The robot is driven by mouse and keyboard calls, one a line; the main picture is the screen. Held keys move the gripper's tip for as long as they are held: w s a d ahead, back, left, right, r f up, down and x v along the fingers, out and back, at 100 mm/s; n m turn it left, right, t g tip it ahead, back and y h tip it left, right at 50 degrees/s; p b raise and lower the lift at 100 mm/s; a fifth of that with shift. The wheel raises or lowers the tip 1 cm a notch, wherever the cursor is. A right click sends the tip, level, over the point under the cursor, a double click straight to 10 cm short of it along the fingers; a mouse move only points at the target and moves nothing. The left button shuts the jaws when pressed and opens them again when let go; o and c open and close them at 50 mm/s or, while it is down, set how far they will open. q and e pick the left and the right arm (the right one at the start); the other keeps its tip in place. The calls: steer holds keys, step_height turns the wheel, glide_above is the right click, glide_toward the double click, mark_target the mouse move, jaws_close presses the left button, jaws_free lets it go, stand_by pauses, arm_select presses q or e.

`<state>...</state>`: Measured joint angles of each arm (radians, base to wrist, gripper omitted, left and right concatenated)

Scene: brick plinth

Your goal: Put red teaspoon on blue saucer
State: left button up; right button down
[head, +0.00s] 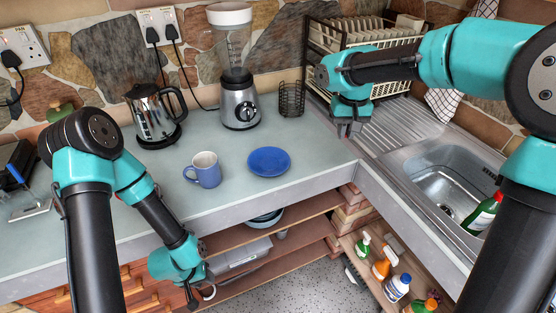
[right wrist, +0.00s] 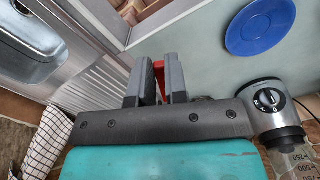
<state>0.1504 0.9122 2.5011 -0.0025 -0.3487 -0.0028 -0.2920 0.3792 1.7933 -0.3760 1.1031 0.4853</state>
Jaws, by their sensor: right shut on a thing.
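The blue saucer (head: 269,161) lies flat and empty on the grey worktop, right of a blue mug. It also shows at the upper right of the right wrist view (right wrist: 260,26). My right gripper (head: 349,129) is above the worktop near the sink corner, to the right of and behind the saucer. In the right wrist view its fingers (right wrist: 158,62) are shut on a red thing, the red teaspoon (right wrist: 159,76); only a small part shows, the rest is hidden. I cannot make the teaspoon out in the head view. My left gripper (head: 190,296) hangs low before the worktop's front edge; its jaw opening is unclear.
The blue mug (head: 203,170) stands left of the saucer. A blender (head: 240,100), a kettle (head: 155,115) and a wire holder (head: 291,99) stand behind. A dish rack (head: 318,60) and a sink (head: 440,180) are at the right. The worktop around the saucer is clear.

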steer(key=shift+a, duration=0.1)
steer(key=s+a+f+n, duration=0.2)
steer(key=s+a+f, duration=0.3)
steer(key=s+a, duration=0.2)
steer(key=s+a+f+n, duration=0.2)
steer(key=s+a+f, duration=0.3)
steer(key=a, duration=0.6)
steer(key=shift+s+a+f, duration=0.3)
steer(key=shift+s+f, duration=0.05)
steer(key=shift+s, duration=0.65)
steer(key=w, duration=0.5)
steer(key=w+f, duration=0.1)
steer(key=w, duration=0.9)
steer(key=shift+w+d+f, duration=0.1)
steer(key=shift+d+f, duration=0.1)
steer(key=shift+d, duration=0.15)
steer(key=shift+w+f, duration=0.1)
steer(key=shift+w, duration=0.4)
steer(key=shift+s+f, duration=0.1)
steer(key=shift+f, duration=1.6)
